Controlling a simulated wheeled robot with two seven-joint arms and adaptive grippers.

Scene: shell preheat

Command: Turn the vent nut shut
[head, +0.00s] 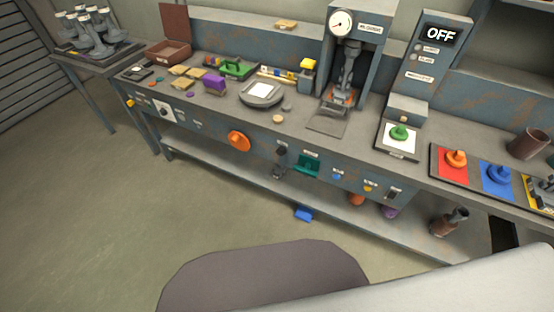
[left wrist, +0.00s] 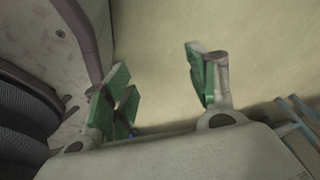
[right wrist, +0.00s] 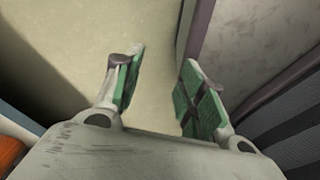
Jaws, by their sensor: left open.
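No part is clearly marked as the vent nut, and I cannot tell which one it is. Candidate round parts in the head view are an orange knob (head: 238,140) on the bench front, a green knob (head: 399,132) on a white plate, an orange knob (head: 456,159) on a red pad and a blue knob (head: 497,174) on a blue pad. My left gripper (left wrist: 160,90) is open and empty over bare floor in the left wrist view. My right gripper (right wrist: 158,88) is open and empty in the right wrist view. Neither gripper shows in the head view.
The long workbench (head: 215,120) carries a press with a gauge (head: 341,23) and a panel reading OFF (head: 440,35). A blue block (head: 303,213) lies low by the shelf. A side table (head: 95,62) stands at the far left. The floor (head: 90,215) before the bench is clear.

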